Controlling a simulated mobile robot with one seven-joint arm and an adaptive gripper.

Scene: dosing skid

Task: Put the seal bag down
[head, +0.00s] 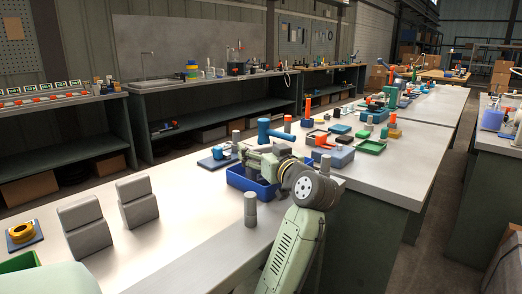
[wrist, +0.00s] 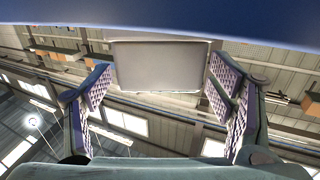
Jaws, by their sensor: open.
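My gripper (wrist: 160,84) shows in the wrist view with its two ridged finger pads spread wide apart. A plain pale grey, box-like thing (wrist: 160,64) shows between the fingertips, with a gap on each side. I cannot tell for sure whether it is the seal bag. A dark blue surface (wrist: 160,14) fills the top edge of that view, close beyond the grey thing. In the head view my arm reaches over the bench beside a blue bin (head: 248,186). My fingers cannot be made out there, and I cannot pick out a seal bag.
Two grey angled blocks (head: 82,228) (head: 137,202) stand on the bench (head: 185,195) at left. Grey cylinders (head: 250,208) stand near the bin. A blue hammer-like tool (head: 268,131) and several small trays and parts crowd behind it.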

